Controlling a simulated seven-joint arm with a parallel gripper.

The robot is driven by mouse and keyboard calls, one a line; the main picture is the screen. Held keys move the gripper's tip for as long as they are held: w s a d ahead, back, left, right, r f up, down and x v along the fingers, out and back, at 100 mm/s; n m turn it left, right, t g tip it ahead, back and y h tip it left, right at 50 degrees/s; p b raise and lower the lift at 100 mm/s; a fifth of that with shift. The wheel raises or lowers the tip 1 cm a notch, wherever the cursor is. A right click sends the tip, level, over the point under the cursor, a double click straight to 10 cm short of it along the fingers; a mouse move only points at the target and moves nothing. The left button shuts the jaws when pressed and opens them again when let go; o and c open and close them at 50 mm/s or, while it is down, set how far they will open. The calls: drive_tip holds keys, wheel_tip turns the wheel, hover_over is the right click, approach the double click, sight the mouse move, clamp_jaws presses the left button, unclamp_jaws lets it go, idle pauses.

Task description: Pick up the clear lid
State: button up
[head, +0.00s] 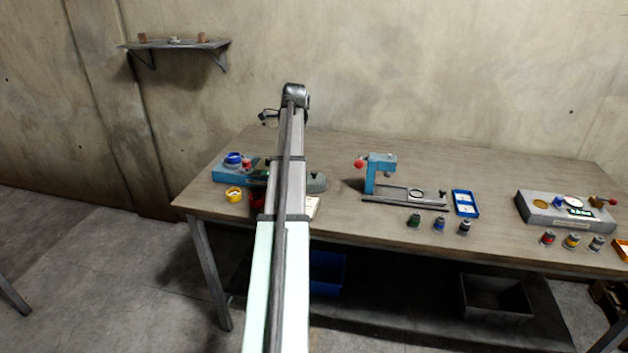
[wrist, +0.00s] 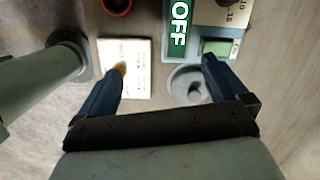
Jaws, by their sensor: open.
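A round, greyish see-through disc with a small knob, which looks like the clear lid (wrist: 180,80), lies on the table in the wrist view. My gripper (wrist: 164,66) is open above the table, its two dark blue fingers apart. The disc shows between the fingers, close to the right one, which overlaps its right side in the picture. I cannot tell the height gap. Nothing is held. In the head view my arm covers this part of the table, and I cannot make out the lid or the fingers there.
A white printed card (wrist: 139,78) lies left of the disc, partly behind the left finger. A device with a green OFF panel (wrist: 179,20) stands just beyond. A red ring-shaped thing (wrist: 117,4) is at the top. A blue press (head: 380,172) stands farther right on the table (head: 330,147).

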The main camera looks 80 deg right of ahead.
drive_tip(key=s+d+r+m, duration=0.3)
drive_tip(key=s+d+m, duration=0.2)
drive_tip(key=s+d, duration=0.3)
hover_over(314, 172)
drive_tip(key=shift+g, duration=0.4)
wheel_tip(314, 172, down, 8)
drive_tip(key=shift+s+f, duration=0.15)
drive_tip(key=shift+f, duration=0.1)
drive_tip(key=shift+d+f, duration=0.1)
drive_tip(key=shift+f, duration=2.55)
drive_tip(key=shift+c, duration=0.4)
drive_tip(key=c, duration=0.7)
